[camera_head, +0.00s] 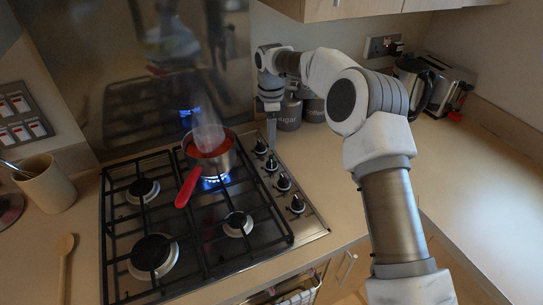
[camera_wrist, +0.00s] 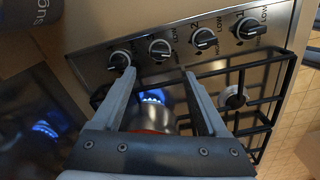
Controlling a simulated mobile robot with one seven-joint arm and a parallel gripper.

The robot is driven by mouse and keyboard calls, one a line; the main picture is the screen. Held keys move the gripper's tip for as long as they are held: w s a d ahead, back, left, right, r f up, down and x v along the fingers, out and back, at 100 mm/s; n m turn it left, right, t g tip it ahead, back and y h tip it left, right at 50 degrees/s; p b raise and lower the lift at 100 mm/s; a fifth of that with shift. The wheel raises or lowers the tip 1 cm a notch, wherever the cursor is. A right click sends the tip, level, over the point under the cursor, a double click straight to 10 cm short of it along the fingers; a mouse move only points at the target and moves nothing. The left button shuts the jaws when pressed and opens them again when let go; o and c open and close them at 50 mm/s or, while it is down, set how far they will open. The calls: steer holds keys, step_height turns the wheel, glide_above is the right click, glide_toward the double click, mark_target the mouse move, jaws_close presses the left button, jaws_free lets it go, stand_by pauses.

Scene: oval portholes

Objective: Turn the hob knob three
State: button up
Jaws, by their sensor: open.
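A row of several black hob knobs runs along the right side of the hob. The wrist view shows a 1 and a 2 by the two right-hand knobs, so knob three appears to be the one left of knob two; it shows in the wrist view (camera_wrist: 160,50) and in the head view (camera_head: 271,164). The label above it is too small to read. My gripper (camera_wrist: 158,75) is open and empty, its fingers apart, with knob three beyond and between the fingertips. In the head view my gripper (camera_head: 271,130) points down near the far knob (camera_head: 260,147).
A pan with a red handle (camera_head: 187,187) sits steaming over a lit blue flame (camera_head: 215,182). Black pan grates (camera_head: 265,235) border the knobs. Canisters (camera_head: 289,113) stand behind my gripper. The worktop right of the hob (camera_head: 325,180) is clear.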

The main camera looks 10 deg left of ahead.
mark_target(271, 159)
step_height(271, 159, down, 9)
steer(key=shift+f, duration=0.15)
jaws_close()
stand_by(0.5)
